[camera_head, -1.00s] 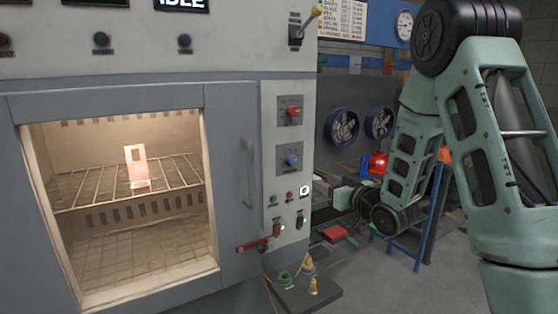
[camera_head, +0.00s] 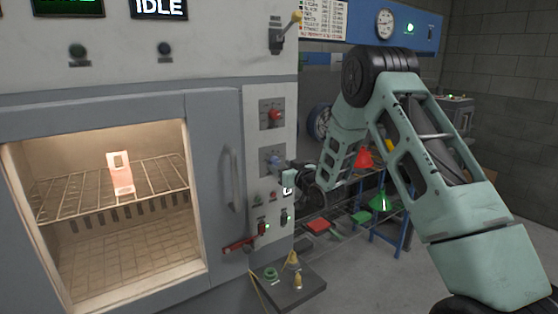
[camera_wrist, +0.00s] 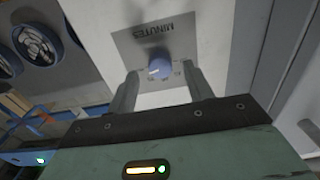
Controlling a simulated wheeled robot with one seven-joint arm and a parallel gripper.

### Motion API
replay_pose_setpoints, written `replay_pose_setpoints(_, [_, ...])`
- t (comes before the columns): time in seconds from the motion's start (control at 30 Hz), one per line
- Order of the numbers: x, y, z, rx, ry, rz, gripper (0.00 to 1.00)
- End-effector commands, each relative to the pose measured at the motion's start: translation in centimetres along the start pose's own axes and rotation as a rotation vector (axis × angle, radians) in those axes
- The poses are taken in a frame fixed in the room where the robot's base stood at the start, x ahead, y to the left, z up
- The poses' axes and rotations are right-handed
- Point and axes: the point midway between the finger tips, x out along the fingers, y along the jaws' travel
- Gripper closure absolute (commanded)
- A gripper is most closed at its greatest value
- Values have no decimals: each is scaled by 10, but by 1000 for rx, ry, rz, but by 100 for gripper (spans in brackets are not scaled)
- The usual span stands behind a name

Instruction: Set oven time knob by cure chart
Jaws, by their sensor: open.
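The oven's time knob is the blue knob (camera_wrist: 155,68) on a grey plate marked MINUTES in the wrist view. Its white pointer faces lower left in that picture. The display (camera_head: 158,8) says IDLE.
The oven window (camera_head: 100,215) shows a lit rack with a pinkish part (camera_head: 120,174). A door handle (camera_head: 232,178), small buttons and a red lever (camera_head: 240,244) are near the knobs. Blue-legged stand (camera_head: 408,225) holds hoods.

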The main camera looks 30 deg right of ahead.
Motion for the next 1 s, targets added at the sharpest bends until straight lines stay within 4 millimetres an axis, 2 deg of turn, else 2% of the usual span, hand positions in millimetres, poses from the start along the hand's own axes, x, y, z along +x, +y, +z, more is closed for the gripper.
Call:
replay_pose_setpoints(0.2, [20, 0, -1, 0, 0, 0, 49])
replay_pose_setpoints(0.53, [22, 0, 0, 0, 0, 0, 49])
replay_pose_setpoints(0.7, [22, 0, 0, 0, 0, 0, 93])
replay_pose_setpoints(1.0, [22, 0, 1, -22, 2, 0, 93])
